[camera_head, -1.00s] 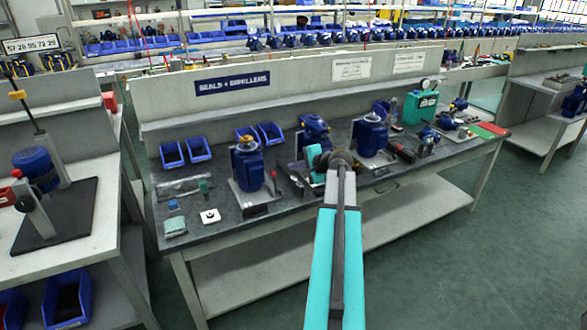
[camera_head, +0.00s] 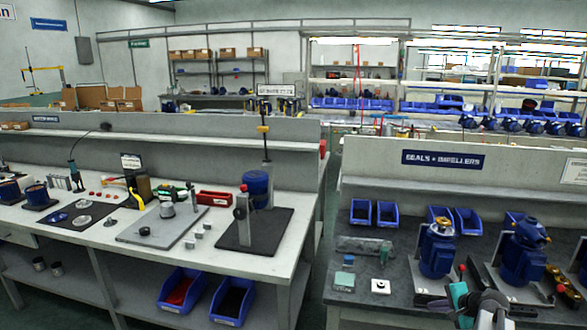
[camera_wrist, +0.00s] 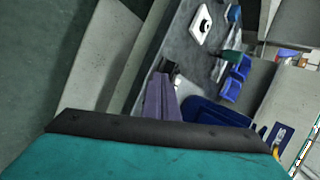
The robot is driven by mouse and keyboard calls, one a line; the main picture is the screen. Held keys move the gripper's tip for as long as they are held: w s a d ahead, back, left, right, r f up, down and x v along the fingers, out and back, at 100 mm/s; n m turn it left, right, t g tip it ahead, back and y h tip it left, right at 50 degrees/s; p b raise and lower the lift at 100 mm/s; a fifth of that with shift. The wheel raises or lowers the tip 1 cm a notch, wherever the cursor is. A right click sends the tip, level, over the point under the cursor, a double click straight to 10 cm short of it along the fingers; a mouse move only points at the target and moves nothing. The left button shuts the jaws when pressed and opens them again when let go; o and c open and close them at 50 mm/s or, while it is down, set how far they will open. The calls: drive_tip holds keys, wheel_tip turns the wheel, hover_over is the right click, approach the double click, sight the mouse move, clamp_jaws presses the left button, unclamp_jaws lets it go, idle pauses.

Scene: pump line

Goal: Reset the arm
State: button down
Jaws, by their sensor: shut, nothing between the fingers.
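My arm's end shows at the bottom right of the head view, a teal and dark grey shape in front of the seals and impellers bench (camera_head: 400,300). My gripper (camera_head: 484,304) is there, small and partly cut off by the frame's lower edge; it is shut and holds nothing. A blue pump (camera_head: 437,250) stands on the bench just behind and left of it. A second blue pump (camera_head: 522,255) stands behind and right of it. In the wrist view, a teal and black part of mine fills the bottom, and the bench lies tilted beyond.
Blue bins (camera_head: 360,212) stand at the bench's back. A white square piece (camera_head: 380,286) lies near its front; it also shows in the wrist view (camera_wrist: 201,25). At left, another workbench (camera_head: 215,255) carries a dark mat (camera_head: 262,232) and a red tray (camera_head: 214,198). A gap separates the benches.

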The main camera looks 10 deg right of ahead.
drive_tip(key=s+a+f+n+g+y, duration=0.1)
drive_tip(key=s+a+f+n+g, duration=0.15)
drive_tip(key=a+f, duration=0.65)
drive_tip(key=s+a+f+n+g+y, duration=0.1)
drive_tip(key=s+a+f+n+g, duration=0.2)
drive_tip(key=a+f, duration=0.5)
drive_tip(key=s+a+f+n+g+y, duration=0.15)
drive_tip(key=s+a+f, duration=0.35)
drive_tip(key=a, duration=0.7)
drive_tip(key=s+a+f+n+g+h, duration=0.1)
drive_tip(key=s+a+f+n+g, duration=0.1)
drive_tip(key=s, duration=0.6)
drive_tip(key=s+a+f+n+g+h, duration=0.2)
drive_tip(key=s+a+f+n+g, duration=0.1)
drive_tip(key=s, duration=0.6)
drive_tip(key=s+a+f+n+g+h, duration=0.1)
drive_tip(key=s+a+f+n+g, duration=0.1)
drive_tip(key=s+a+f+n, duration=0.3)
drive_tip(key=s+a+f, duration=0.1)
drive_tip(key=s+a, duration=0.2)
drive_tip(key=shift+s+f+g, duration=0.15)
drive_tip(key=shift+g, duration=0.15)
